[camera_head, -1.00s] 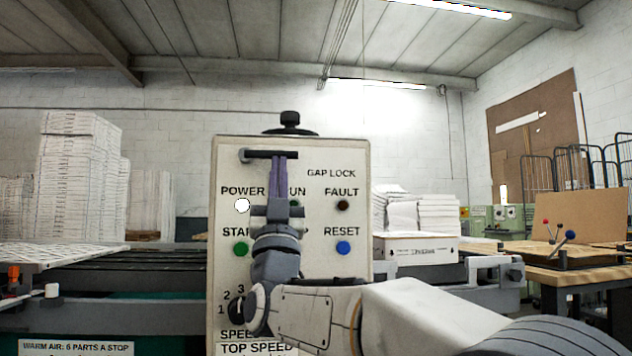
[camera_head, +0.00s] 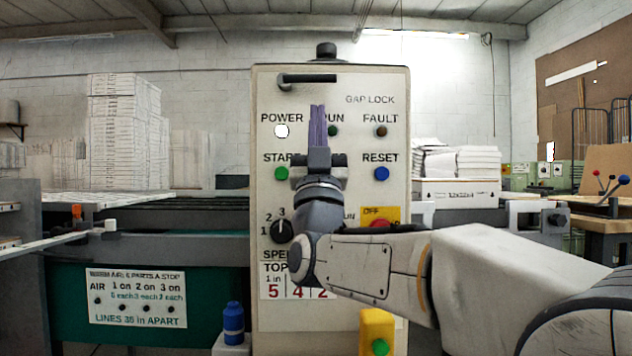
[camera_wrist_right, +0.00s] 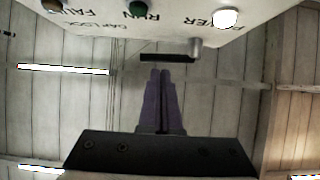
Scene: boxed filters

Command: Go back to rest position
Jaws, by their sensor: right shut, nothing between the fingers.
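My right gripper (camera_head: 317,108) is in front of the upright control panel (camera_head: 350,85), pointing up, its purple fingers shut and empty. In the head view it covers part of the panel between the POWER light (camera_head: 281,131) and the FAULT light (camera_head: 381,131). The black gap lock handle (camera_head: 307,78) is just above the fingertips. In the right wrist view the shut fingers (camera_wrist_right: 161,75) point towards the handle (camera_wrist_right: 165,57), with a small gap in the picture; they hold nothing. My left gripper is not in view.
The panel has a green START button (camera_head: 281,173), a blue RESET button (camera_head: 382,173) and a black speed knob (camera_head: 281,231). A yellow box with a green button (camera_head: 379,345) and a blue bottle (camera_head: 233,322) are low in front. Stacked white boxes (camera_head: 118,135) stand behind left.

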